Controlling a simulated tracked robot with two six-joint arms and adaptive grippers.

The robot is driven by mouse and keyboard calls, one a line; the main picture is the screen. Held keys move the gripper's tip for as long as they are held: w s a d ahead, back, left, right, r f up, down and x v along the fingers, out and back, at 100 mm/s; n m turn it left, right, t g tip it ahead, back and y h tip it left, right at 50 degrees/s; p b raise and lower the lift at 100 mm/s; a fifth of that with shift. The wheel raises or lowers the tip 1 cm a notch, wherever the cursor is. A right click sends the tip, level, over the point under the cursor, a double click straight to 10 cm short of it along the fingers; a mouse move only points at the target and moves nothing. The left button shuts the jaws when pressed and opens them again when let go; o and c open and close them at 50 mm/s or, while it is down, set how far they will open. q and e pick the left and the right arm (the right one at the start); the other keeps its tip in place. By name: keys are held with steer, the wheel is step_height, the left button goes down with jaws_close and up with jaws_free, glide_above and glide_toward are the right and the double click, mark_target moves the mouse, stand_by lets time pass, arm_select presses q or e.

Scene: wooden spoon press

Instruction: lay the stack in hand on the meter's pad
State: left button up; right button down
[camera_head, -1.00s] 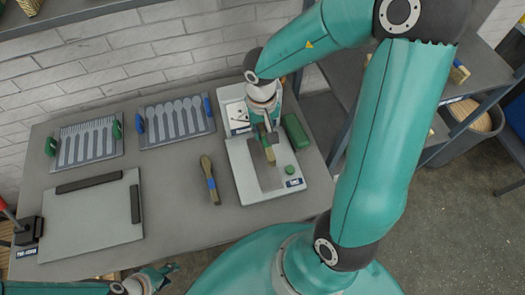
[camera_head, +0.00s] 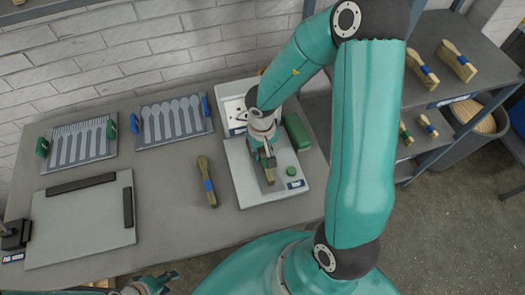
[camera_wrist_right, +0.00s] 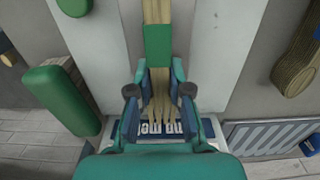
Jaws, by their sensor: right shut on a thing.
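The meter (camera_head: 239,185) is a pale flat device on the table with a green button and a blue label. My right gripper (camera_head: 266,161) is over its grey pad and shut on a stack of wooden spoons (camera_head: 270,177). In the right wrist view the stack (camera_wrist_right: 157,12) has a green band and runs between the fingers of the gripper (camera_wrist_right: 158,92). Whether the stack touches the pad is unclear, since the gripper covers part of it. My left gripper (camera_head: 158,283) is at the bottom edge, partly cut off, apart from the meter.
A blue-banded stack (camera_head: 207,182) lies left of the meter. A shelf (camera_head: 435,85) with more stacks stands at the right.

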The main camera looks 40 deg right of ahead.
mark_target(262, 152)
steer(key=c, duration=1.1)
jaws_free()
steer(key=shift+f, duration=0.1)
step_height(262, 152, up, 12)
steer(key=p, duration=0.4)
